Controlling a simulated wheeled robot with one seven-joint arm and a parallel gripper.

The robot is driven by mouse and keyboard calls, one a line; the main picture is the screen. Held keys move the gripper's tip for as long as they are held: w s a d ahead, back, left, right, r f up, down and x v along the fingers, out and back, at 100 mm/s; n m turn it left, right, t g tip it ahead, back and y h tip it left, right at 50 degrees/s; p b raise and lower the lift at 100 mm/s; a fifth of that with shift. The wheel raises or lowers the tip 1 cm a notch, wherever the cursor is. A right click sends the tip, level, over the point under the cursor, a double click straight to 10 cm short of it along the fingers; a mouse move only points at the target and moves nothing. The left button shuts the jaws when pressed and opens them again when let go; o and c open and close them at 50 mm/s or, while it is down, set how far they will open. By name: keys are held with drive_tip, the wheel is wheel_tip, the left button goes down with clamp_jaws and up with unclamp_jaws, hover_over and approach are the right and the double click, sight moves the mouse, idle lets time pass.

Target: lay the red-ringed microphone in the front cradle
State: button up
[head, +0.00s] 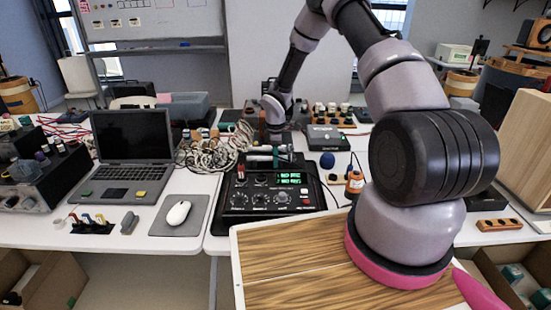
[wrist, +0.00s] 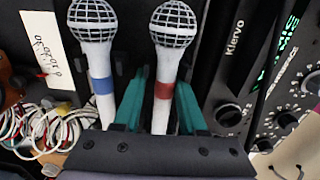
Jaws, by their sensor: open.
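The red-ringed microphone (wrist: 164,88) has a white body and a silver mesh head. In the wrist view it lies between the two teal fingers of my gripper (wrist: 162,84), which are open, one on each side. Whether a finger touches it I cannot tell. The blue-ringed microphone (wrist: 100,75) lies to its left, outside the fingers. Both heads lie over a dark holder with pegs, and their lower ends are hidden by my gripper. In the head view my gripper (head: 275,150) is low behind the mixer. I cannot make out which part is the front cradle.
The black mixer (head: 270,199) with knobs and a green display stands in front of my gripper. A cable heap (head: 205,152) and a laptop (head: 125,150) are to the left. A black box (head: 327,137) stands to the right. A mouse (head: 178,213) lies on a grey mat.

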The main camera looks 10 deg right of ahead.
drive_tip(key=s+d+r+m+t, duration=0.1)
drive_tip(key=s+d+r+m, duration=0.15)
drive_tip(key=r, duration=0.95)
drive_tip(key=s+d+r+m+t, duration=0.1)
drive_tip(key=s+r+m, duration=0.3)
drive_tip(key=r, duration=0.8)
drive_tip(key=s+d+r+m+t, duration=0.1)
drive_tip(key=s+d+r+m, duration=0.15)
drive_tip(key=r, duration=0.95)
drive_tip(key=s+r+m+t, duration=0.1)
drive_tip(key=s+r+m, duration=0.2)
drive_tip(key=s, duration=0.4)
drive_tip(key=s+r+m+t+y, duration=0.1)
drive_tip(key=s+r+m, duration=0.3)
drive_tip(key=s, duration=0.4)
drive_tip(key=s+r+m+t+y, duration=0.1)
drive_tip(key=s+r+m+t, duration=0.1)
drive_tip(key=s+r+m, duration=0.2)
drive_tip(key=s+r, duration=0.2)
drive_tip(key=s, duration=0.1)
drive_tip(key=shift+s+a, duration=0.15)
drive_tip(key=shift+s, duration=0.25)
